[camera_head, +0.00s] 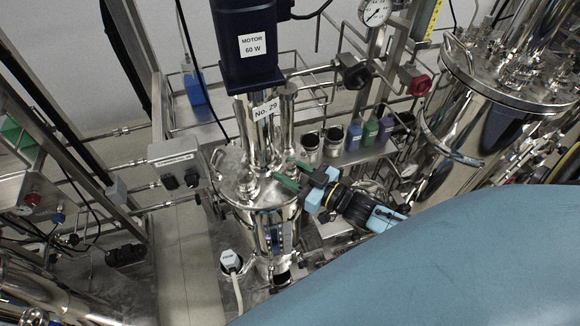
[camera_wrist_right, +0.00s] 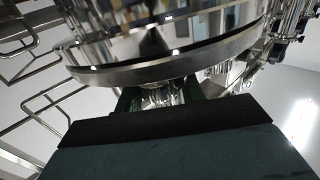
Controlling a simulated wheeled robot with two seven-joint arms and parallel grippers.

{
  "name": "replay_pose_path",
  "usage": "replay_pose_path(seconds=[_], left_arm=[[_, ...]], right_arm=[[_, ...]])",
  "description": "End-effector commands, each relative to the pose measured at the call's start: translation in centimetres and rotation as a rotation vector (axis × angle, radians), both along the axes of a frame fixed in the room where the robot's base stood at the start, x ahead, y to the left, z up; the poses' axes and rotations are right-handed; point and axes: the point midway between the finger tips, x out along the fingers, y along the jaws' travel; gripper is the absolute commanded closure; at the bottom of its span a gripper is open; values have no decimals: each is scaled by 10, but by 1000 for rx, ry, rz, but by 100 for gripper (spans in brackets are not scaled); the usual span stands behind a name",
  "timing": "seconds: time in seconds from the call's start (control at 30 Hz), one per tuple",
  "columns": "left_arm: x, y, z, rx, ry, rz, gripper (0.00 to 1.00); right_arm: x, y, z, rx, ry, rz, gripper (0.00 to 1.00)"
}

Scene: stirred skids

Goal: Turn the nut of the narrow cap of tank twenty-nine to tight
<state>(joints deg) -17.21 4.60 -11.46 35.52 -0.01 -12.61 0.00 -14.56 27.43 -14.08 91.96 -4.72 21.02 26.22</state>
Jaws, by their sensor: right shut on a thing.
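Tank twenty-nine is the shiny steel vessel (camera_head: 268,232) in the middle of the head view, with the label "No. 29" (camera_head: 265,109) on the column above its lid. My right gripper (camera_head: 286,173) reaches in from the right at the lid's right side. Its green fingers are shut on a small shiny metal part, which I take to be the cap's nut; it shows between the fingers in the right wrist view (camera_wrist_right: 162,97). The fingers hide most of it, and I cannot read its tightness. Another metal fitting (camera_head: 247,184) stands on the lid's left. My left gripper is not in view.
A dark blue motor (camera_head: 245,45) marked 60 W sits above the tank. A grey box (camera_head: 174,152) is left of the lid. Several small coloured bottles (camera_head: 370,131) stand behind the gripper. A larger steel tank (camera_head: 480,110) stands at the right.

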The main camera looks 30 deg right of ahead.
Motion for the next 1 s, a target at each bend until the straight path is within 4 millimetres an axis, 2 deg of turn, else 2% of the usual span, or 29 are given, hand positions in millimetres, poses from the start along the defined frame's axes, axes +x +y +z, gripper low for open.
replay_pose_path(seconds=[0.4,1.0], left_arm=[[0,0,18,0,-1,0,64],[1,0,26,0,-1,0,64]], right_arm=[[0,0,1,6,1,-213,84],[0,-1,0,3,-1,-439,84]])
